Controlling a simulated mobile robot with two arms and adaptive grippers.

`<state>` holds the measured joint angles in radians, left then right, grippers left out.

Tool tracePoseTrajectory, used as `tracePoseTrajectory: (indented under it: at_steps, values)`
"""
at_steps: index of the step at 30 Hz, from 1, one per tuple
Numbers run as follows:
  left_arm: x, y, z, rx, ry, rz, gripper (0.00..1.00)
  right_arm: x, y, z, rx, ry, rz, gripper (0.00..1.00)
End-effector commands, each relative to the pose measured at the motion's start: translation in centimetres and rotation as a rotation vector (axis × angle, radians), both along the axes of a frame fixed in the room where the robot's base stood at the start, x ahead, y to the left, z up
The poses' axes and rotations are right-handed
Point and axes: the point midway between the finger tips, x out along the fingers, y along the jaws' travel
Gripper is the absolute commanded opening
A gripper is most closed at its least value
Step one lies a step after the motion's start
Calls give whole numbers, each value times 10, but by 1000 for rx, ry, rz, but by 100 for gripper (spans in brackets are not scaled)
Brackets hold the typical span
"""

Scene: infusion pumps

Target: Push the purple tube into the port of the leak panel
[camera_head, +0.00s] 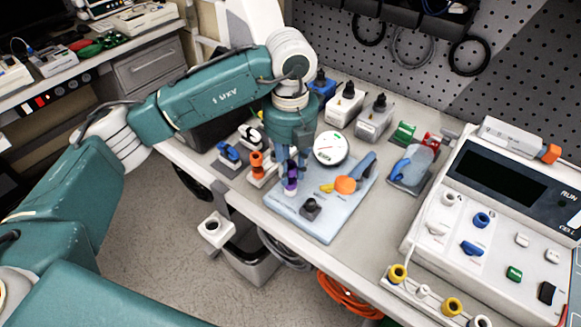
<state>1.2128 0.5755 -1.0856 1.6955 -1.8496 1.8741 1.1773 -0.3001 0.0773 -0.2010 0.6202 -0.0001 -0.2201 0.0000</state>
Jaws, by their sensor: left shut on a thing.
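The leak panel (326,222) is a pale blue board lying near the front edge of the bench. It carries a round white gauge (331,148), an orange and blue valve handle (347,184) and a dark knob (310,208). My left gripper (290,166) points down over the panel's left part, shut on the purple tube (290,184). The tube is upright, with its purple part showing below the fingers. The port is hidden or too small to make out, so I cannot tell whether the tube is in it. My right gripper is not in view.
Orange and blue fittings (257,166) stand left of the panel. White bottles with dark caps (346,103) stand behind it. A large white tester (497,190) fills the right of the bench. A bin (247,262) stands below the front edge.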

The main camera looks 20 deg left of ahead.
Motion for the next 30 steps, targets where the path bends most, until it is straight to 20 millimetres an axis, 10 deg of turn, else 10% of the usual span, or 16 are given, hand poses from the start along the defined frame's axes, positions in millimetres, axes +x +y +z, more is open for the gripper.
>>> tracePoseTrajectory:
  at_steps: [11,12,15,30]
  values:
    - [0,0,-1,0,0,0,2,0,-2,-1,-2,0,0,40]
    - [0,0,-1,0,0,0,26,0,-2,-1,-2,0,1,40]
    - [0,0,-1,0,0,0,44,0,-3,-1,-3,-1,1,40]
    - [0,0,-1,0,0,0,63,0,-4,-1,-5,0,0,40]
